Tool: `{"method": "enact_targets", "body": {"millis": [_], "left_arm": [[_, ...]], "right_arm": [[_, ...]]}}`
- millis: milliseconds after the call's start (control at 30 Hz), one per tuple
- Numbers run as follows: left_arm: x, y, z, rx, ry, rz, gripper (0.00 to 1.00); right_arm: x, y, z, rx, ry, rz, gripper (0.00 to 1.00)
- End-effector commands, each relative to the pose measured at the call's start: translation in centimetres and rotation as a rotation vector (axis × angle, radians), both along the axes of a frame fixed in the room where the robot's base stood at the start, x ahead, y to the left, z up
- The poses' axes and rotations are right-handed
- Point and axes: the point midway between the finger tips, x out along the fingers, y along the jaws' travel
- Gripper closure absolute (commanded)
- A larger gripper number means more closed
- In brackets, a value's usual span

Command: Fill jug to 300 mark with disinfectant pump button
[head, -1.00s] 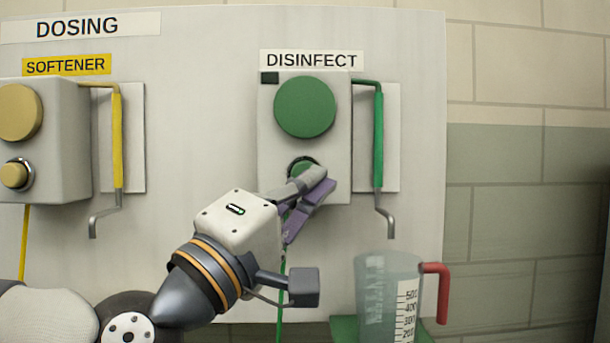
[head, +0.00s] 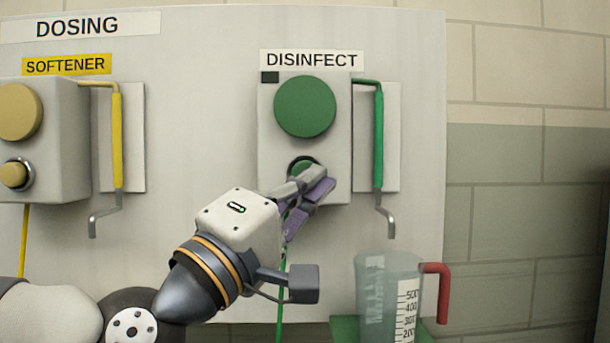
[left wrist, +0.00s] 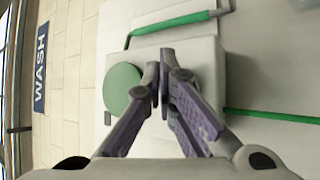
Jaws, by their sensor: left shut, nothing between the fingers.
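The disinfectant pump (head: 335,140) is a grey box under the DISINFECT label (head: 312,61), with a large green disc (head: 305,106) above a smaller green button (head: 303,167). My left gripper (head: 322,180) is shut and empty, its fingertips at the lower right of the button and partly covering it. In the left wrist view its fingers (left wrist: 160,75) meet over the pump box (left wrist: 205,65); I cannot tell if they touch the button. The clear jug (head: 385,290) with a red handle (head: 437,290) and a white scale stands below the green pump's spout (head: 385,220). I cannot make out any liquid. My right gripper is not seen.
The softener pump (head: 65,135), with yellow parts, is on the same white board (head: 205,120) to the left. The jug is on a green stand (head: 345,328). The tiled wall right of the board is clear.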

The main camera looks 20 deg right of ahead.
Motion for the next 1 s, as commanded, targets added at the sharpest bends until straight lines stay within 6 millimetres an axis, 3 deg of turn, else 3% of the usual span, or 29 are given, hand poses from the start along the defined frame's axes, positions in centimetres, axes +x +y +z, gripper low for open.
{"method": "enact_targets", "body": {"millis": [1000], "left_arm": [[1.05, -0.30, -0.05, 0.000, 0.000, 0.000, 1.00]], "right_arm": [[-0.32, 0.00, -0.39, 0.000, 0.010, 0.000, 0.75]]}}
